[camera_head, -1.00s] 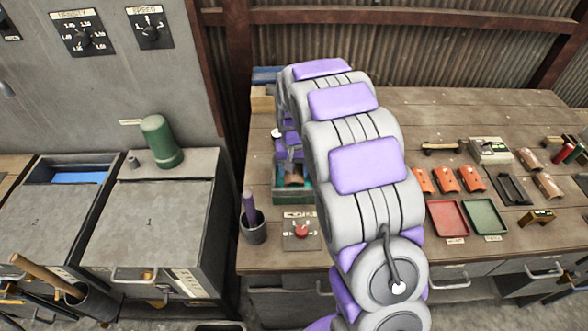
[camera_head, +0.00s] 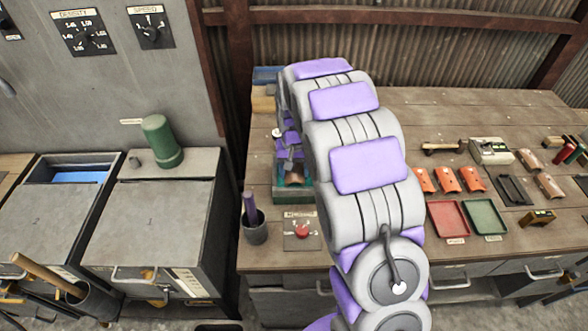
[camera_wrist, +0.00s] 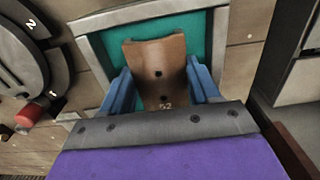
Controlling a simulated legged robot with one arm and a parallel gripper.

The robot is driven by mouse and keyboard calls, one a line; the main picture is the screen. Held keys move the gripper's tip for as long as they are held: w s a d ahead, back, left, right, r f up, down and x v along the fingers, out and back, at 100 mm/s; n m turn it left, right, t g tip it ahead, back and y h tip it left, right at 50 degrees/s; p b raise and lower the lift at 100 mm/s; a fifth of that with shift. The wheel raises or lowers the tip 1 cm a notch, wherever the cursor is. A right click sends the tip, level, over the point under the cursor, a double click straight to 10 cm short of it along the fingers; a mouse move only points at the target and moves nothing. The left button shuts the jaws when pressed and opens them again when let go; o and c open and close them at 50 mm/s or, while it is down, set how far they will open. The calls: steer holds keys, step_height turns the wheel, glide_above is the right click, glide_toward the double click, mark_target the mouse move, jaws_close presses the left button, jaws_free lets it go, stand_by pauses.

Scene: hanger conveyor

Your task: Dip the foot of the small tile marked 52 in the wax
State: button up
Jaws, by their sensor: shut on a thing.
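In the wrist view the tile's far end lies over the teal wax (camera_wrist: 112,45) inside a grey-rimmed bath (camera_wrist: 90,48). I cannot tell whether that end touches the wax. In the head view the green bath (camera_head: 292,196) stands at the bench's left end, with my gripper (camera_head: 290,168) above it and the tile partly hidden.
A red-knobbed panel (camera_head: 302,231) and a cup with a purple handle (camera_head: 255,232) stand in front of the bath. To the right lie several orange tiles (camera_head: 447,179), a red tray (camera_head: 449,220) and a green tray (camera_head: 485,218). My arm hides the bench's middle.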

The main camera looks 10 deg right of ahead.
steer(key=shift+r, duration=0.3)
steer(key=shift+r+p, duration=0.3)
steer(key=shift+p, duration=0.05)
steer(key=shift+r+p, duration=0.45)
steer(key=shift+r, duration=0.45)
stand_by(0.4)
steer(key=shift+r+p, duration=1.05)
steer(key=shift+r, duration=1.4)
steer(key=shift+d, duration=0.15)
